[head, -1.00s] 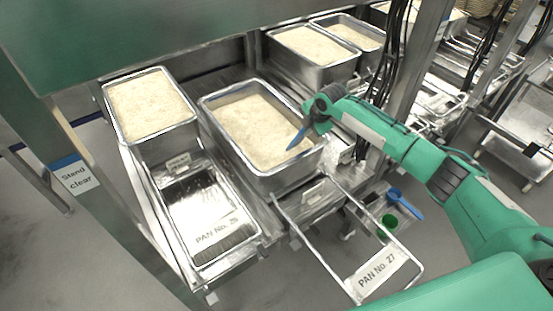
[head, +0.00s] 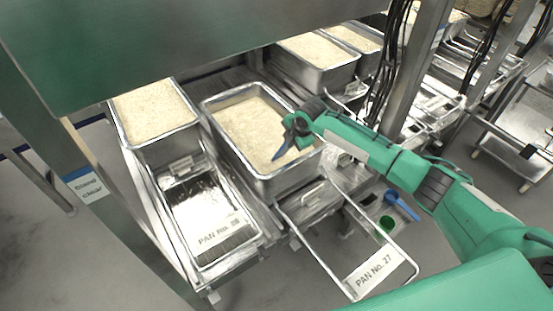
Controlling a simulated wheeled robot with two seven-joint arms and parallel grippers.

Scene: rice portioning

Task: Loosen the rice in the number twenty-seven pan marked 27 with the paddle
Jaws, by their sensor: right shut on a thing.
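The pan at the slot marked PAN No. 27 (head: 262,181) is a deep steel pan filled with pale rice (head: 247,125). Its label plate (head: 376,274) lies on the frame in front of it. My right gripper (head: 293,128) is over the right side of this pan, shut on a blue paddle (head: 283,147). The paddle points down and left, its tip at or just above the rice; I cannot tell if it touches. The fingers hide the paddle's handle. My left gripper is not in view.
Another full rice pan (head: 165,142) stands to the left, behind a plate marked PAN No. with blurred digits. More rice pans (head: 332,71) stand behind. A blue scoop (head: 402,205) and a green cup (head: 387,223) sit at the right. A steel post (head: 411,75) rises behind my right arm.

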